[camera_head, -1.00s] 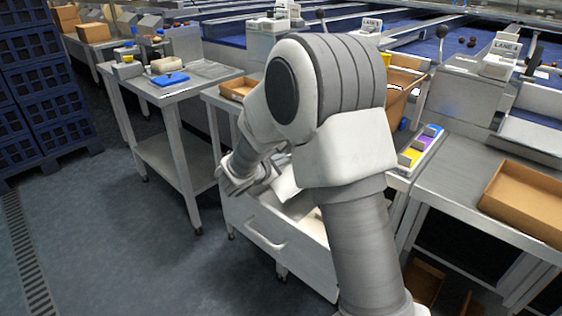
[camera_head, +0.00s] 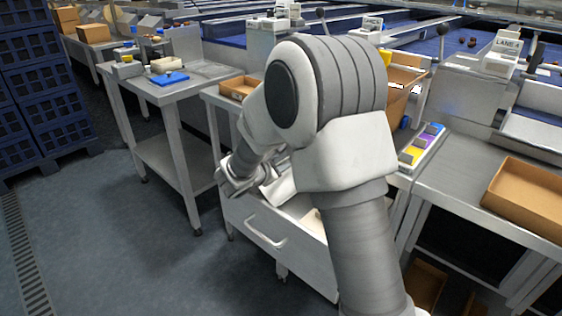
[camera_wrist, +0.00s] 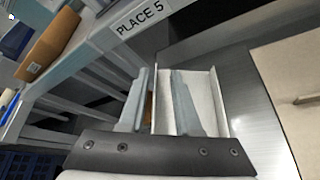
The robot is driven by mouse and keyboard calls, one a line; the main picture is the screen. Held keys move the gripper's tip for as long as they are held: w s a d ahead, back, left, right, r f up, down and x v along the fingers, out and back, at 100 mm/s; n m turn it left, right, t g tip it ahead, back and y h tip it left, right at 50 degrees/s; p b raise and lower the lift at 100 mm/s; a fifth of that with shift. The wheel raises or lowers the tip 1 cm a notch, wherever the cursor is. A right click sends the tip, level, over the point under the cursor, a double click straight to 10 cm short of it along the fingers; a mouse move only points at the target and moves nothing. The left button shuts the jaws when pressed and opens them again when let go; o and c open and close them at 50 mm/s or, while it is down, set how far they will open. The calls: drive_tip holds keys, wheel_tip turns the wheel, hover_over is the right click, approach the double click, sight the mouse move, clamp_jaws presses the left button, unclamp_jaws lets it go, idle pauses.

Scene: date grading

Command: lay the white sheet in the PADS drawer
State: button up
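The open white drawer (camera_head: 300,258) is below my arm in the head view, handle side toward the camera. No PADS label is readable on it. My gripper (camera_head: 232,184) is at the drawer's left end. The white sheet (camera_head: 281,188) shows beside the gripper over the drawer, partly hidden by my arm. In the wrist view my gripper's fingers (camera_wrist: 160,78) stand apart. The bent white sheet (camera_wrist: 205,88) passes between and behind them, with a gap beside the left finger. Whether it touches the right finger is unclear.
A side table (camera_head: 205,78) with a blue item (camera_head: 168,79) stands to the left. A cardboard tray (camera_head: 530,195) lies on the right bench. A label reading PLACE 5 (camera_wrist: 143,16) shows in the wrist view. Blue crates (camera_head: 40,90) stand far left; the floor before them is clear.

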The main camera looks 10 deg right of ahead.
drive_tip(key=shift+r, duration=0.15)
drive_tip(key=shift+r+p, duration=0.55)
drive_tip(key=shift+p, duration=0.3)
drive_tip(key=p+v, duration=0.3)
drive_tip(key=v, duration=0.9)
drive_tip(key=s+d+r+m+g, duration=0.3)
drive_tip(key=s+d+m, duration=0.3)
drive_tip(key=s, duration=0.2)
drive_tip(key=s+d+r+m+g, duration=0.3)
drive_tip(key=s+d+m, duration=0.2)
drive_tip(key=s+d, duration=0.15)
drive_tip(key=s+a+r+m+y, duration=0.1)
drive_tip(key=s+a+m+y, duration=0.2)
drive_tip(key=s, duration=0.3)
drive_tip(key=s+a+r+m+t+y, duration=0.1)
drive_tip(key=s+a+m+y, duration=0.1)
drive_tip(key=s+m+y, duration=0.3)
drive_tip(key=shift+s+a+r+m, duration=0.4)
drive_tip(key=shift+s+m, duration=0.3)
drive_tip(key=shift+s, duration=0.1)
drive_tip(key=shift+r, duration=0.1)
